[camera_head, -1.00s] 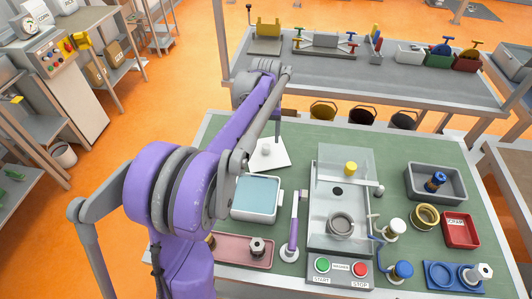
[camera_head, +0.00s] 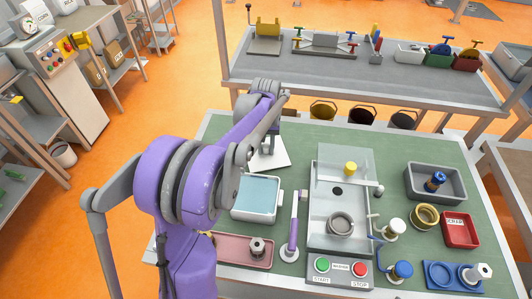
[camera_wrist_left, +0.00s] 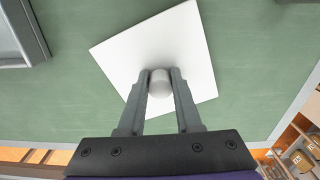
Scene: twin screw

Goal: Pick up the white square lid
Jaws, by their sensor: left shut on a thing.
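The white square lid (camera_head: 280,161) lies at the left back of the green table, behind a white tub. A round knob stands at its middle. My left gripper (camera_head: 269,149) reaches down over the lid and hides most of the knob in the head view. In the left wrist view the lid (camera_wrist_left: 190,45) is turned at an angle below my left gripper (camera_wrist_left: 160,80), whose fingers are shut on the light knob (camera_wrist_left: 160,88) from both sides. The lid looks to be at table level; I cannot tell any gap under it. My right gripper is not in view.
The white tub (camera_head: 255,199) with a pale blue inside stands just in front of the lid. A pink tray (camera_head: 225,252), a purple-handled lever (camera_head: 293,228) and a clear-covered station (camera_head: 318,232) are nearby. Bare green table lies left of the tub.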

